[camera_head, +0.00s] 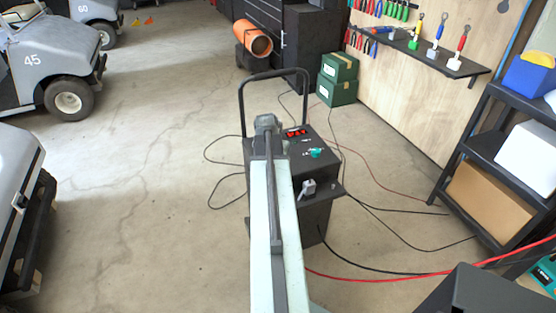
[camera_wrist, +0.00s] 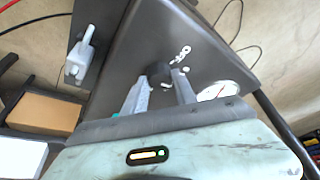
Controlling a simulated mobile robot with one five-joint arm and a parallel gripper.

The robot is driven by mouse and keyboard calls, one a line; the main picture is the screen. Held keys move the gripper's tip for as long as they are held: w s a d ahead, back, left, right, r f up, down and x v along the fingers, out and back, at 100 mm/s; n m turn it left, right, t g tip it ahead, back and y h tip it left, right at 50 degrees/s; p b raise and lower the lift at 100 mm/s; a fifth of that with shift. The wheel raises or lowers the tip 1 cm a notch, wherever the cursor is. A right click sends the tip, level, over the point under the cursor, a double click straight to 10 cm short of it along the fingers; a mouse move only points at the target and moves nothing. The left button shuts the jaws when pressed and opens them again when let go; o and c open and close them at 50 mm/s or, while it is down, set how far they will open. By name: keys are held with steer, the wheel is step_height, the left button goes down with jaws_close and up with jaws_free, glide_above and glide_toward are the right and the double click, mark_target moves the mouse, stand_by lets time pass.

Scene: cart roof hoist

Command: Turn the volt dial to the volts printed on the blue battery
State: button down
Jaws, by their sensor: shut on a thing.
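The volt dial is a dark round knob (camera_wrist: 158,72) on the sloping dark panel of the charger (camera_head: 322,215). In the wrist view my gripper (camera_wrist: 160,82) is shut on this knob, one grey finger on each side. White marks (camera_wrist: 183,53) lie beside the knob, too small to read. A white round gauge (camera_wrist: 217,92) is partly covered by my gripper's body. In the head view my arm covers part of the charger, and I cannot make out the knob there. I cannot pick out the blue battery or its printed volts in either view.
A grey lever-like part (camera_head: 308,187) sits on the charger's front ledge, also in the wrist view (camera_wrist: 80,55). A black hoop handle (camera_head: 243,105) rises behind the charger. Cables lie around it. Green boxes (camera_head: 338,80) stand behind; a shelf (camera_head: 480,150) stands right.

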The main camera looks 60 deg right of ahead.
steer(key=m+g, duration=0.2)
steer(key=m, duration=0.3)
steer(key=shift+d, duration=0.15)
steer(key=shift+m, duration=0.3)
stand_by(0.3)
steer(key=c, duration=1)
jaws_free()
steer(key=shift+r, duration=0.2)
steer(key=p+v, duration=0.7)
steer(key=shift+w+r, duration=0.1)
steer(key=shift+r, duration=0.1)
